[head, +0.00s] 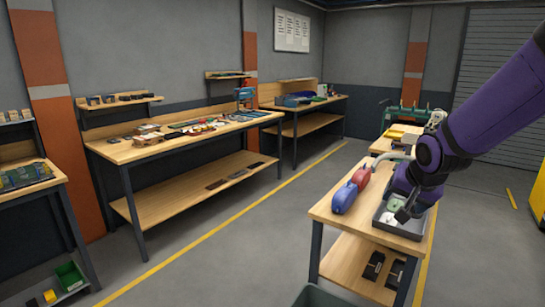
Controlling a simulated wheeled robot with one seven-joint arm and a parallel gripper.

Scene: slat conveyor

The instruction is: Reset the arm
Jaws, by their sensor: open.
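My purple arm reaches in from the right edge in the head view. My gripper (404,212) points down at the grey tray (402,231) on the near wooden workbench (335,217). Its jaws are open, but the dark fingers are small and partly hidden by the wrist. Pale items (391,219) lie in the tray close to the fingers. I cannot tell whether the fingers touch them.
A blue object (344,198) and a red object (361,177) stand left of the tray. Dark boxes (374,265) lie on the lower shelf. A long cluttered bench (150,150) runs along the left wall. The floor between the benches is clear.

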